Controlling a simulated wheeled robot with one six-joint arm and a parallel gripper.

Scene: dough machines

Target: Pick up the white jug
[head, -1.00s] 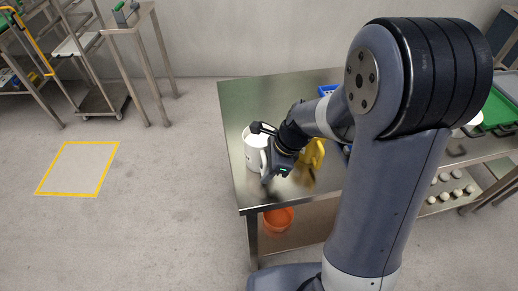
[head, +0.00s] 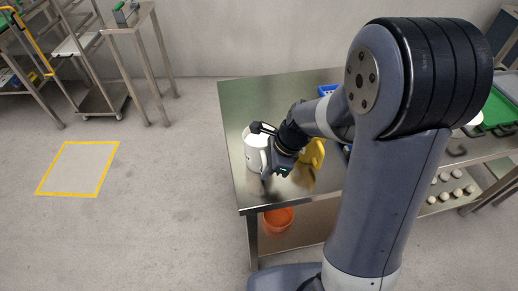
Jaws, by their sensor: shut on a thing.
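The white jug (head: 254,156) stands upright at the left part of the steel table (head: 236,118), near its left edge. My gripper (head: 268,168) is at the right side of the jug, where its handle is, and is shut on it. The fingertips are partly hidden by the gripper body, so the exact hold on the handle does not show. I cannot see any gap under the jug.
A yellow thing (head: 314,152) stands just right of my gripper, partly hidden by it. An orange bucket (head: 278,218) is below the tabletop. The table's front left is clear, as is the floor to the left.

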